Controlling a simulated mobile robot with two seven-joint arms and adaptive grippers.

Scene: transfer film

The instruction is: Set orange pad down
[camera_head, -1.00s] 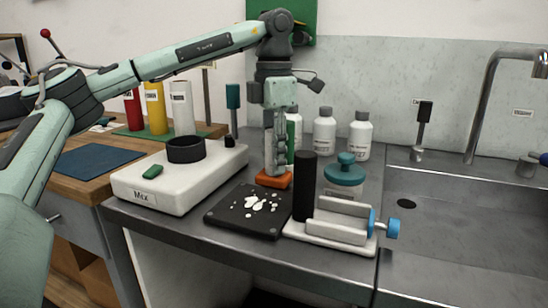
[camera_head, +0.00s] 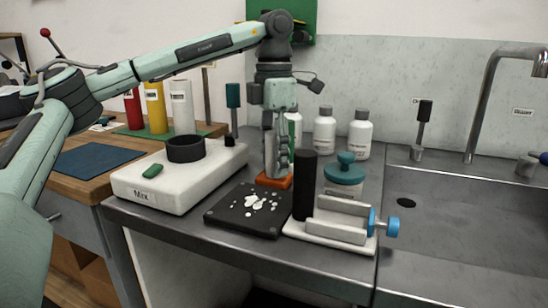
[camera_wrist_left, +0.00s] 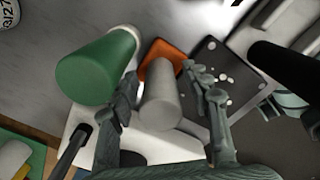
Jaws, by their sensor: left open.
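The orange pad (camera_head: 273,180) rests on the grey worktop behind the black plate with white flakes (camera_head: 248,209). A grey cylindrical handle (camera_wrist_left: 161,105) stands up from the orange pad (camera_wrist_left: 160,60). My left gripper (camera_head: 277,165) points straight down over the pad. In the left wrist view, my left gripper (camera_wrist_left: 158,82) is open, with one finger on each side of the handle. The fingers partly hide the handle in the head view. My right gripper is not in view.
A black upright cylinder (camera_head: 305,187) and a white vise-like fixture (camera_head: 335,226) stand to the right. A teal-lidded jar (camera_head: 344,179) and white bottles (camera_head: 359,135) are behind. A white mixer (camera_head: 165,191) stands left. A green-topped object (camera_wrist_left: 98,66) is close to one finger.

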